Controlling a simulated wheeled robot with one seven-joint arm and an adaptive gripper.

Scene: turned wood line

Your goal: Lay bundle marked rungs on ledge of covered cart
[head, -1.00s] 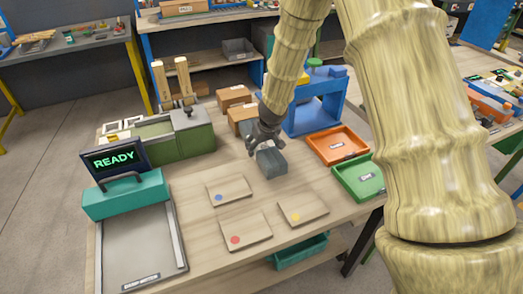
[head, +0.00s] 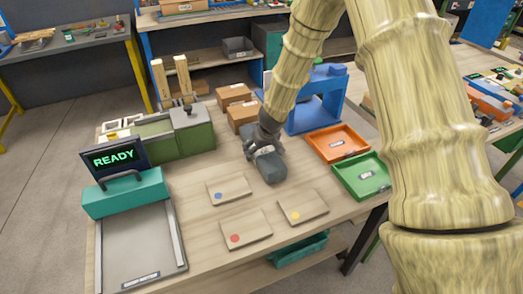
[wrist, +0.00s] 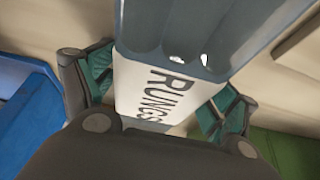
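In the wrist view, the bundle (wrist: 175,35) carries a white band reading RUNGS (wrist: 150,92). My gripper (head: 261,147) is at its upper left end in the head view. In the wrist view, my gripper (wrist: 158,95) has one green-padded finger on each side of the white band, and it looks shut on the bundle. Whether the bundle's underside touches the table is hidden. I cannot make out a covered cart or its ledge in these views.
The table (head: 205,235) holds three flat boards with coloured dots, an orange tray (head: 338,158), a green tray (head: 371,190), cardboard boxes (head: 233,95), a blue stand (head: 325,112) and a teal unit with a READY screen (head: 114,158). Floor is clear at the left.

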